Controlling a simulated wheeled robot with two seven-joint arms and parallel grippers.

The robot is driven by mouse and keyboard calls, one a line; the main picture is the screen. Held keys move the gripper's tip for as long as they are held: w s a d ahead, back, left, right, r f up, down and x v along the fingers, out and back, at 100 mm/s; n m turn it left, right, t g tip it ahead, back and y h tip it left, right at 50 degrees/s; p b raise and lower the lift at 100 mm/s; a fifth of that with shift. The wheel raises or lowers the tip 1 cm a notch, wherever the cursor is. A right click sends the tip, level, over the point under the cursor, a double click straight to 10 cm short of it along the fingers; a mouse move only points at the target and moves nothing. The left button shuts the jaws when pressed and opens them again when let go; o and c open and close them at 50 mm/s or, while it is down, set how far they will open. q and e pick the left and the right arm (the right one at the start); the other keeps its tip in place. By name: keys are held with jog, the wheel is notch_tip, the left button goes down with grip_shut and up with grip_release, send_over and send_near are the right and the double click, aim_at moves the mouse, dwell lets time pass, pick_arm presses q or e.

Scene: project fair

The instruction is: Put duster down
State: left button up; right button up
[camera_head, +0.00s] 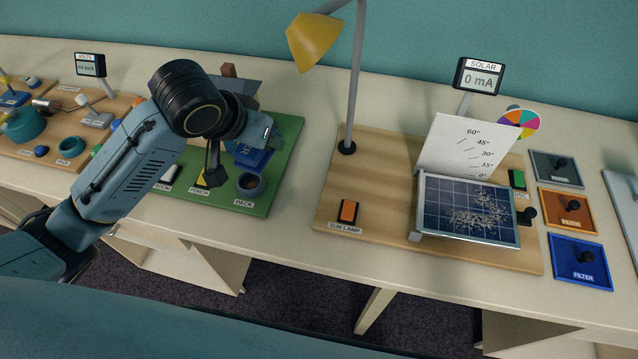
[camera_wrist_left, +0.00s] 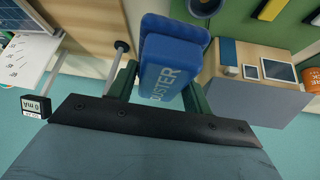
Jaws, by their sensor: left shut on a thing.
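My left gripper (camera_head: 247,138) is over the green board (camera_head: 284,166) in the head view, with its arm reaching in from the left. It is shut on the blue duster (camera_head: 254,158), which is partly hidden behind the gripper. In the left wrist view the duster (camera_wrist_left: 168,62), lettered DUSTER, sits between the two green fingers of the gripper (camera_wrist_left: 162,78). I cannot tell whether the duster touches the board. My right gripper is not in view.
A dark cup (camera_head: 250,184) marked PACK stands close to the duster. On the right a wooden board (camera_head: 380,205) carries a yellow lamp (camera_head: 314,40) and a speckled solar panel (camera_head: 468,208). Filter plates (camera_head: 580,262) lie farther right. The table's front strip is clear.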

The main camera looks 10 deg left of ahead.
pick_arm(q)
jog(key=w+d+f+m+g+h+p, duration=0.1)
jog(key=w+d+m+g+h+p, duration=0.15)
jog(key=m, duration=0.25)
jog(key=w+d+f+m+g+h+p, duration=0.1)
jog(key=d+f+m+g+p, duration=0.1)
jog(key=d+m, duration=0.3)
jog(key=shift+m, duration=0.7)
jog(key=f, duration=0.9)
jog(key=shift+a+f, duration=0.3)
jog(key=shift+f, duration=0.1)
jog(key=shift+f+b, duration=0.3)
jog(key=shift+f, duration=0.25)
jog(key=o, duration=1.3)
